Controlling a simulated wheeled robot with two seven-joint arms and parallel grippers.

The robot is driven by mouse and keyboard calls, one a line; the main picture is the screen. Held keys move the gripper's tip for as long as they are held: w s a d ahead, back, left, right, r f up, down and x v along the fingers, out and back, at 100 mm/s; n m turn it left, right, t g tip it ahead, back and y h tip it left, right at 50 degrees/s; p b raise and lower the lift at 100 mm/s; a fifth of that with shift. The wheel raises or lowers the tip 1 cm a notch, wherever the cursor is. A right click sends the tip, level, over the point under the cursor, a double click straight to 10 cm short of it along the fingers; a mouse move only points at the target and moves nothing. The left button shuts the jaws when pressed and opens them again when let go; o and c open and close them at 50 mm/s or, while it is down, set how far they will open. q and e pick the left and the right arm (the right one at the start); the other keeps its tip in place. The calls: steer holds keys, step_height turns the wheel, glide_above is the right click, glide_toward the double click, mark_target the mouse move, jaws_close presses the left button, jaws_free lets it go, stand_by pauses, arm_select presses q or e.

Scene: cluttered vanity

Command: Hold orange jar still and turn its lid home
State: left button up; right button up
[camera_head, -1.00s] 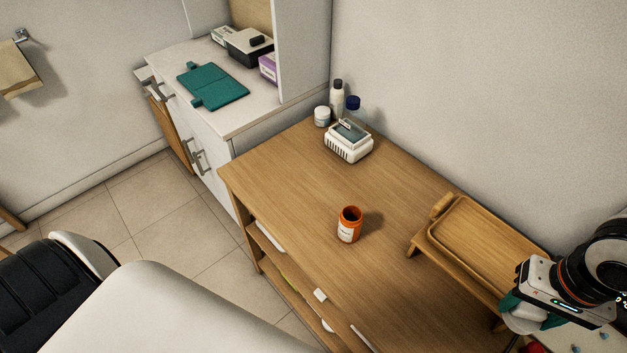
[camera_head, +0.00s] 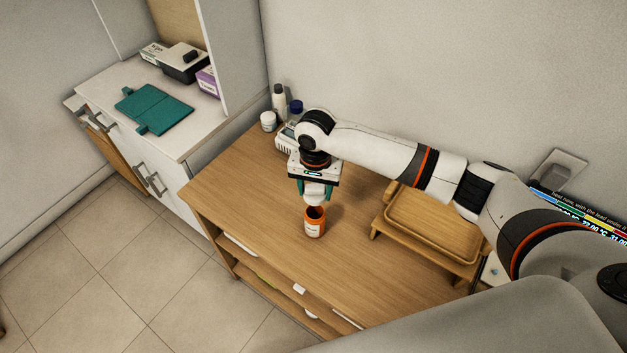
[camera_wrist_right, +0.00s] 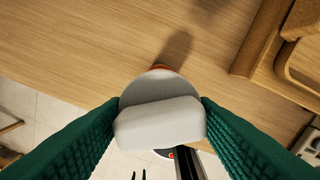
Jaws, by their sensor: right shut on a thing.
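The orange jar (camera_head: 314,229) with a white label stands upright on the wooden table in the head view, its dark mouth open and uncovered. Only a sliver of orange (camera_wrist_right: 160,67) shows in the right wrist view, behind the white lid (camera_wrist_right: 160,122). My right gripper (camera_head: 316,195) is just above the jar, pointing down, its teal fingers shut on the lid. The lid is held above the mouth, apart from the rim in the head view; how well it is centred I cannot tell. My left gripper is not in view.
A wooden tray stand (camera_head: 432,226) stands on the table right of the jar, beneath my right arm. A white box-like device (camera_head: 285,141) and several bottles stand at the back left. The table (camera_head: 243,199) is clear left of the jar.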

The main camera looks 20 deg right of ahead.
steer(key=shift+w+f, duration=0.1)
steer(key=shift+f, duration=0.05)
steer(key=shift+r+p, duration=0.2)
steer(key=shift+p, duration=0.45)
steer(key=b, duration=0.3)
glide_above(315, 221)
steer(key=w, duration=0.2)
steer(key=shift+w+d+f, duration=0.1)
steer(key=shift+d+f, duration=0.1)
steer(key=shift+f, duration=1.4)
steer(key=shift+d+f, duration=0.15)
steer(key=shift+f, duration=1.4)
steer(key=shift+r+p, duration=0.2)
steer(key=shift+p, duration=0.2)
steer(key=shift+r, duration=0.1)
steer(key=shift+p, duration=0.55)
